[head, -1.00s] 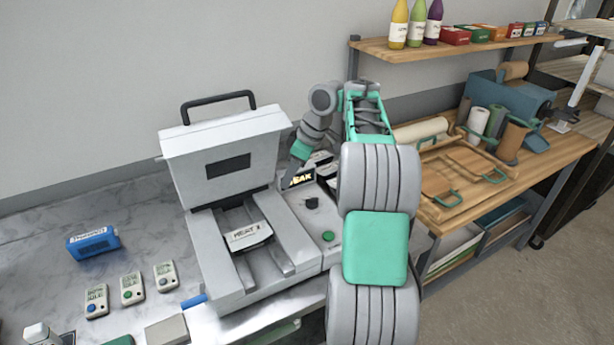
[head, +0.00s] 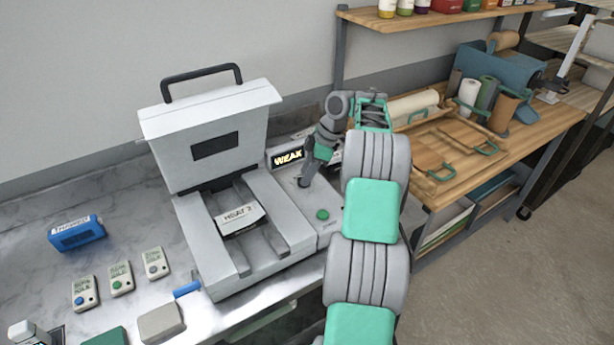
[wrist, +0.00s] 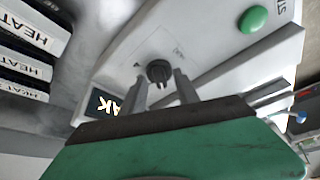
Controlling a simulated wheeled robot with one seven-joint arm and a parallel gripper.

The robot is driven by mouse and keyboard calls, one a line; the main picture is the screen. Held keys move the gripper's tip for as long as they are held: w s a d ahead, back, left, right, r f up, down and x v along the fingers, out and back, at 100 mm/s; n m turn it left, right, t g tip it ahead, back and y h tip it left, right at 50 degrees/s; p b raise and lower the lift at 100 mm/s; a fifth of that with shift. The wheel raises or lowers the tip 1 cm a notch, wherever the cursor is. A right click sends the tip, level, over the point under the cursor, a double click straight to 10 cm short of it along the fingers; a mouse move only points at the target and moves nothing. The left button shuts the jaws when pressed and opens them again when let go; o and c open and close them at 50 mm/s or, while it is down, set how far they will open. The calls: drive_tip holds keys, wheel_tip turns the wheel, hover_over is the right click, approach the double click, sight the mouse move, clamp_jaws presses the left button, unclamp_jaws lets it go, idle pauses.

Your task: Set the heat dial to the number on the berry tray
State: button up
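The dark heat dial (wrist: 158,71) sits on the pale panel of the sealing machine. In the wrist view it lies between and just beyond my fingertips, with a gap showing on each side. My gripper (wrist: 161,82) is open and empty, pointing down at the dial. A lit display (head: 288,157) reads "WEAK". A tray in the machine carries a white label (head: 240,218) that seems to read "HEAT 2". I cannot tell whether it is the berry tray.
A green button (head: 322,214) is on the same panel, near my wrist. The machine's lid (head: 212,135) stands raised at left. Stacked dark trays with "HEAT" labels (wrist: 25,45) are beside the panel. Small devices (head: 121,278) and a blue box (head: 76,233) lie on the counter.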

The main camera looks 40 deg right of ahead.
drive_tip(key=shift+c, duration=0.5)
clamp_jaws()
